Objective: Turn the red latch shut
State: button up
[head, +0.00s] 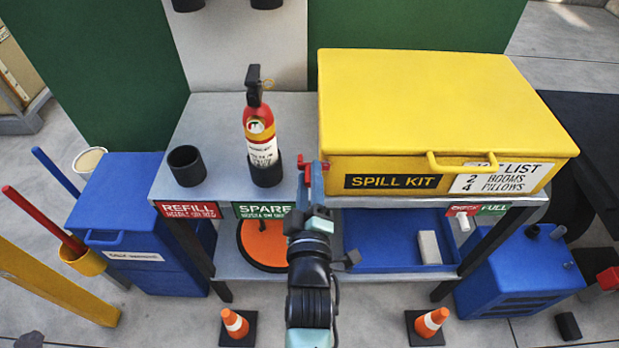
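The yellow spill kit box (430,100) stands on the right part of the grey shelf top, its lid down. The red latch (307,175) shows as small red pieces at the box's front left corner. My gripper (317,180) is at that corner, right at the latch, and covers part of it. I cannot tell whether the fingers touch or hold the latch, nor the latch's exact angle.
A red fire extinguisher (261,135) stands in a black holder left of the box, with an empty black cup (187,166) farther left. A blue tray (375,238) with a pale block lies on the lower shelf. Two orange cones (235,323) stand on the floor in front.

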grip_shut()
jog(key=shift+f, duration=0.2)
jog(key=shift+s+a, duration=0.1)
jog(key=shift+r, duration=0.1)
jog(key=m, duration=0.1)
jog(key=r+m+p, duration=0.1)
jog(key=m, duration=0.1)
jog(key=shift+m, duration=0.3)
jog(key=m, duration=0.3)
jog(key=r+m, duration=0.1)
jog(key=shift+d+r+m, duration=0.1)
jog(key=shift+d+m, duration=0.2)
jog(key=shift+d, duration=0.1)
jog(key=shift+d+r+m, duration=0.25)
jog(key=shift+d+m, duration=0.15)
jog(key=shift+m, duration=1.25)
jog(key=shift+d+r+m, duration=0.2)
jog(key=shift+d+m, duration=0.2)
jog(key=shift+m, duration=1.2)
jog(key=shift+d+r+m, duration=0.25)
jog(key=shift+d+m, duration=0.15)
jog(key=shift+m, duration=1.25)
jog(key=shift+d, duration=0.1)
